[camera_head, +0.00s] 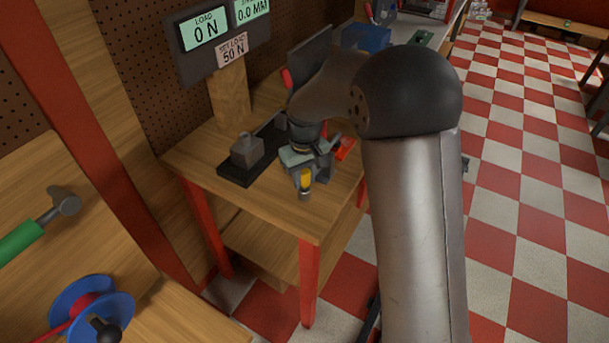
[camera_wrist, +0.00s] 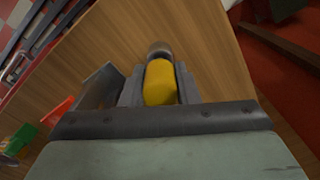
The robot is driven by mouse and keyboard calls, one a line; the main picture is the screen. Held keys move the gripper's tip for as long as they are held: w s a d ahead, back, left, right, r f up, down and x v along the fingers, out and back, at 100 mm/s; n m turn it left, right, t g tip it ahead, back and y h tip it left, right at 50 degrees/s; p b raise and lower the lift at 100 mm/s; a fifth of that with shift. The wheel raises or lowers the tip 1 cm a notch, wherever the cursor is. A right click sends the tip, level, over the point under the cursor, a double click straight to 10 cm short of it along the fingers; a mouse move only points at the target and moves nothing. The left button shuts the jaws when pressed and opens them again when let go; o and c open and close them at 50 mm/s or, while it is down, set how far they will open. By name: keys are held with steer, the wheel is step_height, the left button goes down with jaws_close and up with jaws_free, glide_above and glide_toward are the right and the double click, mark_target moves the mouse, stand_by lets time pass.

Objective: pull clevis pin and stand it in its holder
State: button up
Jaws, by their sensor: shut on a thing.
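My gripper (camera_head: 304,172) hangs over the front part of the wooden bench. It is shut on a yellow piece with a grey metal end, which looks like the clevis pin (camera_head: 305,181). In the wrist view the yellow pin (camera_wrist: 160,82) sits between the two grey fingers, its round metal end pointing away over bare wood. I cannot tell whether its end touches the bench. A dark fixture base with a grey block (camera_head: 247,149) lies left of my gripper. A red-orange part (camera_head: 346,148) is just right of the gripper. I cannot make out the pin holder for certain.
A display (camera_head: 206,31) on a wooden post reads load 0 N. A blue box (camera_head: 366,37) stands farther back. The bench's front left top (camera_head: 265,203) is clear.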

mark_target(305, 171)
steer(key=shift+f+b, duration=0.7)
steer(key=shift+f, duration=0.4)
steer(key=o, duration=1)
steer(key=shift+o, duration=0.2)
steer(key=shift+r, duration=0.1)
step_height(305, 171, up, 16)
steer(key=b, duration=0.1)
steer(key=s+d+f+m, duration=0.2)
steer(key=s+d, duration=0.3)
steer(key=s, duration=0.4)
steer(key=s+d+f+m, duration=0.2)
steer(key=s+d+f, duration=0.2)
steer(key=s, duration=0.5)
steer(key=s+d+f+m, duration=0.1)
steer(key=s+d+f, duration=0.2)
steer(key=s, duration=0.6)
steer(key=d, duration=0.2)
steer(key=shift+s+d+m, duration=0.3)
steer(key=shift+d+m, duration=0.1)
